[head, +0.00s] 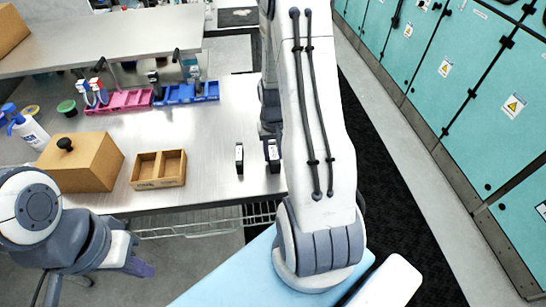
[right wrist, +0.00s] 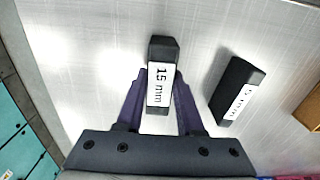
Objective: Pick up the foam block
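Two black foam blocks with white labels stand on the steel table. One foam block (head: 272,152) is by my right gripper; in the right wrist view this block (right wrist: 161,78), labelled "15 mm", is between the fingers. The fingers of my right gripper (right wrist: 162,88) lie close along its two sides; I cannot tell whether they press on it. The second foam block (head: 239,158) stands apart to the left, and lies tilted at the right in the right wrist view (right wrist: 238,90). In the head view my right arm hides most of its gripper. My left gripper (head: 140,268) is low at the left; its opening is unclear.
A wooden box with a black knob (head: 85,165) and an open two-compartment wooden tray (head: 147,184) stand left of the blocks. Pink (head: 120,101) and blue racks (head: 190,94) are behind. A white bottle (head: 32,133) is far left. Table between tray and blocks is clear.

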